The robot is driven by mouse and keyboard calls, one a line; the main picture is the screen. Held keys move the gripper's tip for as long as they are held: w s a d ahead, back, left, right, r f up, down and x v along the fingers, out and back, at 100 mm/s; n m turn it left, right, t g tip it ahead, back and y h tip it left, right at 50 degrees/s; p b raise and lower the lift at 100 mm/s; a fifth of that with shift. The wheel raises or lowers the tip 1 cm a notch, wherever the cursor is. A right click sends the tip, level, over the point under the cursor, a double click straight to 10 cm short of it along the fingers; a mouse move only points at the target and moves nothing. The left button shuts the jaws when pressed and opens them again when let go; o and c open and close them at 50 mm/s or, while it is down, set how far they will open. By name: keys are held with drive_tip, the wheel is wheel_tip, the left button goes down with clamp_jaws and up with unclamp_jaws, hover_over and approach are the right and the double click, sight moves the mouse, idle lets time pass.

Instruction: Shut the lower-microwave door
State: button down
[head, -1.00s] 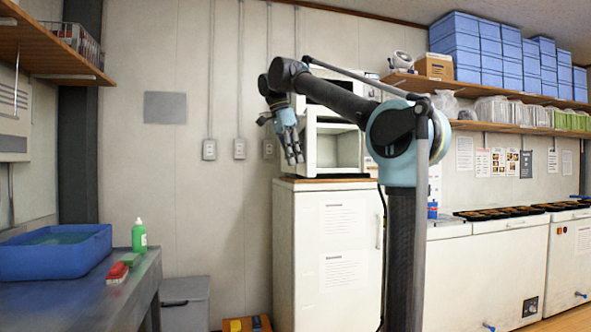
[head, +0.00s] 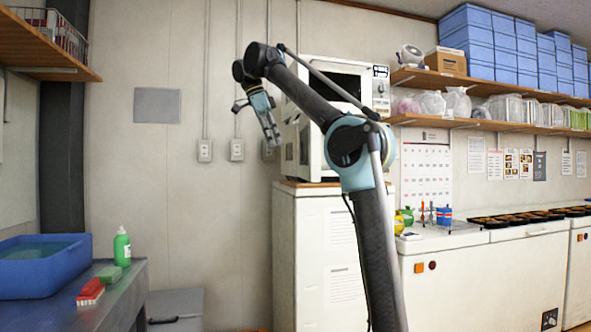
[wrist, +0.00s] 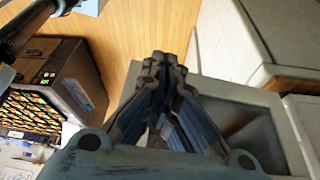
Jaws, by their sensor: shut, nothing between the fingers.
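The lower microwave (head: 317,150) is a white box on top of the white cabinet, below the upper microwave (head: 345,78). My arm hides much of its front. A white door-like panel (head: 290,148) shows at its left side; how far it stands open I cannot tell. My gripper (head: 273,140) is shut and empty, pointing down just left of the microwave, in front of the wall in the picture. Whether it touches the door is unclear. In the wrist view the shut fingers (wrist: 163,62) overlap a pale frame with a dark inset (wrist: 250,122), possibly the door.
The tall white cabinet (head: 310,260) stands below the microwaves. A counter with dark trays (head: 515,219) runs to the right. At left a metal table (head: 115,295) holds a blue tub (head: 40,272) and a green bottle (head: 122,246). Bare wall (head: 165,180) lies left of my gripper.

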drive_tip(key=w+d+f, duration=0.1)
drive_tip(key=d+f, duration=0.6)
drive_tip(key=f, duration=0.2)
drive_tip(key=shift+d, duration=0.35)
drive_tip(key=shift+w+f, duration=0.1)
idle(0.3)
